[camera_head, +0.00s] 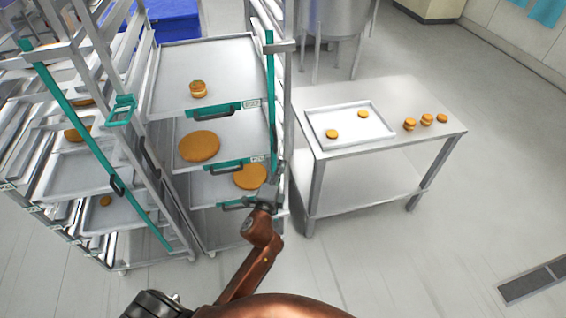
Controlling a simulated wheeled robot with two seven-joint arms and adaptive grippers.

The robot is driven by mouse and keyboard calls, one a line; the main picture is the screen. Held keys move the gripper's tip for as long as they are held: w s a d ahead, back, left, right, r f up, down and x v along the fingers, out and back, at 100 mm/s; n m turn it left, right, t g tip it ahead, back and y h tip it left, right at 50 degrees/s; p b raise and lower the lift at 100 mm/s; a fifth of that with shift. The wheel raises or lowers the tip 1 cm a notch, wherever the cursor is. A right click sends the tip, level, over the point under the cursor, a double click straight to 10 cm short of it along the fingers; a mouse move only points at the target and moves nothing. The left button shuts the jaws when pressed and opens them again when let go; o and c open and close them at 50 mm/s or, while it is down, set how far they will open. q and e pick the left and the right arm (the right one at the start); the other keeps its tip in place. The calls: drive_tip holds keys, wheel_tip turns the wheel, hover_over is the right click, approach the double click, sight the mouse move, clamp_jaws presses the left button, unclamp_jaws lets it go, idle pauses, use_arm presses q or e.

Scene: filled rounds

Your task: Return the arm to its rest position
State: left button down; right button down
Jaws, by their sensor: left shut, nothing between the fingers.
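My left arm (250,265), copper-coloured, reaches up from the bottom of the head view. Its left gripper (271,188) is shut and empty. It appears in front of the rack's right post, by the lowest visible tray's handle; whether it touches either I cannot tell. My right gripper is not in view.
The middle rack's pulled-out trays (165,75) hold a small filled round (198,89) and large flat rounds (199,146). Another rack (88,165) stands left. A steel table (400,90) at right holds a tray (352,133) and several rounds. Floor at lower right is mostly clear.

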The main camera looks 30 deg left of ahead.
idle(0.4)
use_arm(q)
wheel_tip(320, 180, down, 24)
drive_tip(key=s+n+g+h, duration=0.2)
drive_tip(key=n+g, duration=0.1)
drive_tip(key=g, duration=0.1)
drive_tip(key=s+f+n+g, duration=0.2)
drive_tip(key=s+f, duration=0.5)
drive_tip(key=f, duration=0.3)
drive_tip(key=s+a+f+n+g, duration=0.1)
drive_tip(key=s+f+g, duration=0.1)
drive_tip(key=s+f, duration=0.65)
drive_tip(key=s+f+n+g, duration=0.2)
drive_tip(key=s+f+g, duration=0.15)
drive_tip(key=f, duration=0.85)
drive_tip(key=s+f+n+g, duration=0.1)
drive_tip(key=s+f, duration=0.4)
drive_tip(key=s, duration=0.7)
drive_tip(key=s+a+f+n+g, duration=0.1)
drive_tip(key=s+f, duration=0.5)
drive_tip(key=s, duration=0.6)
drive_tip(key=s+f+n+g+h, duration=0.1)
drive_tip(key=s+f+n+g, duration=0.2)
drive_tip(key=s, duration=0.9)
wheel_tip(320, 180, down, 3)
drive_tip(key=shift+s+a+r+n, duration=0.1)
drive_tip(key=shift+s+a+n, duration=0.15)
drive_tip(key=shift+n, duration=0.55)
